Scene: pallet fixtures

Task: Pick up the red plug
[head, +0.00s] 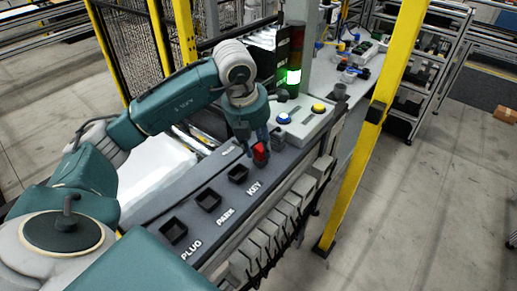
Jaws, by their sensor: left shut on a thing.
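The red plug (260,152) is between the fingers of my left gripper (259,157), above the far end of the grey panel (221,228). My left gripper points down and is shut on the plug. The fingers cover part of the plug, and I cannot tell whether its lower end is clear of the panel. My right gripper is not in view.
The panel has square black sockets (173,231) beside the labels PLUG, PARK and KEY. A control box (303,122) with a blue and a yellow button and a lit green stack light (293,77) stand behind. A yellow post (372,130) rises at right.

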